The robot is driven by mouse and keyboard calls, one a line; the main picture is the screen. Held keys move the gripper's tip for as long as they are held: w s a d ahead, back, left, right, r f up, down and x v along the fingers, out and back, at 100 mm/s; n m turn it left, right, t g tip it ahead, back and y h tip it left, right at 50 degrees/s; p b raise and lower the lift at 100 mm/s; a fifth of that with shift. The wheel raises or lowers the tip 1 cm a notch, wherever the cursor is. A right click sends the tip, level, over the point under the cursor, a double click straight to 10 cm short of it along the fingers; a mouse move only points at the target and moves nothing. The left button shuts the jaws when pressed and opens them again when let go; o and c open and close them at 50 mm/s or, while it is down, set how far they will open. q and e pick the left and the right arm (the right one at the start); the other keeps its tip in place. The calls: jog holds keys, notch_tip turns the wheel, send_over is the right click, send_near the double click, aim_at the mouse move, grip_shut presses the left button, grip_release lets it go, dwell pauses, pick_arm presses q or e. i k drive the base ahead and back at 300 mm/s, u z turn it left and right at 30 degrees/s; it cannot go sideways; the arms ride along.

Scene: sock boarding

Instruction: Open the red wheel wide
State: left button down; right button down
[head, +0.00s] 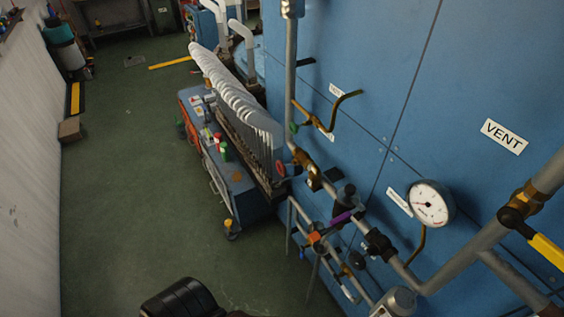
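A small red wheel (280,168) sits on the pipework at the left edge of the blue cabinet, beside a brass valve body (309,172). It is small in the head view, and I cannot tell how far it is turned. A green wheel (293,127) is just above it on a thin brass pipe. Neither of my grippers can be made out, and nothing is seen touching the red wheel.
The blue cabinet (375,60) fills the right side, with pipes, a white dial gauge (431,204), a yellow lever (546,250) and a VENT label (504,136). A trolley (246,196) with white sock forms stands left of the pipes. Green floor (120,200) is mostly clear.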

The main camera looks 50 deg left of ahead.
aim_at(281, 167)
jog(key=u, duration=3.2)
jog(key=i, duration=3)
jog(key=z, duration=3.15)
